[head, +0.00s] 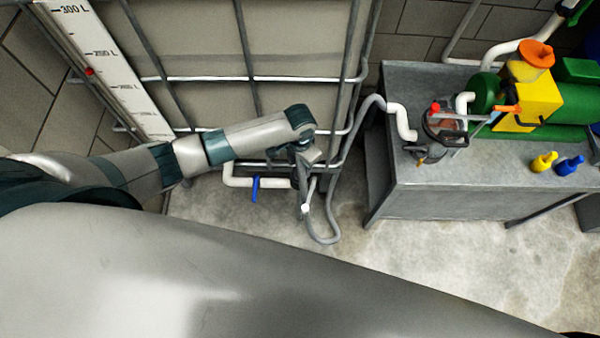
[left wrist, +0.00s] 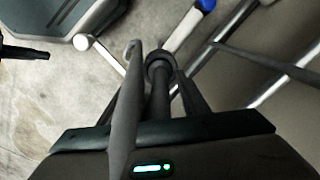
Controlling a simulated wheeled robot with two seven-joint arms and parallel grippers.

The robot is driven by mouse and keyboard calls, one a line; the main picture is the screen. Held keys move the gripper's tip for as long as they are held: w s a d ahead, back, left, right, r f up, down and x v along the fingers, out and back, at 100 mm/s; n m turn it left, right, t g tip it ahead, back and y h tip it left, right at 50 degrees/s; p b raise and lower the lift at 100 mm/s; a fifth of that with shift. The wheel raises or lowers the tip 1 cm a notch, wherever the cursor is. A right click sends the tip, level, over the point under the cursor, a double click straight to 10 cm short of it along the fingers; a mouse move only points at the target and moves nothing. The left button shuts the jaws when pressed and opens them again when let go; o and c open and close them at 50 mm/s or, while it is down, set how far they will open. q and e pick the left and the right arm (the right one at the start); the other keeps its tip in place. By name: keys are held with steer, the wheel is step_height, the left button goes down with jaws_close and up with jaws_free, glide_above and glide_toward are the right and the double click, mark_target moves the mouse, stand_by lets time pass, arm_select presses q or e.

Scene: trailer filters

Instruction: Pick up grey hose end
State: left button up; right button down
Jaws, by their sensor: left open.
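The grey hose (head: 326,240) leaves the bench at the right, drops past the cage and bends in a low loop near the floor. Its free end rises toward my left gripper (head: 304,190), which points down in front of the caged tank. In the left wrist view the hose (left wrist: 125,125) passes close to the camera, across the gripper body. A dark ringed tube (left wrist: 159,66), apparently the hose end, stands between the open fingers of my left gripper (left wrist: 155,95). I cannot tell whether either finger touches it. My right gripper is not in view.
A white outlet pipe with a blue valve handle (head: 255,189) sits low on the tank, left of the gripper. A grey bench (head: 470,205) at the right bears a filter unit (head: 445,130), a yellow and green pump (head: 530,100) and small bottles. The concrete floor before the bench is clear.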

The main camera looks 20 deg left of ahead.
arm_select(q)
steer(key=shift+c, duration=0.3)
jaws_close()
steer(key=shift+r, duration=0.15)
step_height(320, 180, up, 10)
steer(key=shift+f, duration=0.1)
stand_by(0.6)
stand_by(0.3)
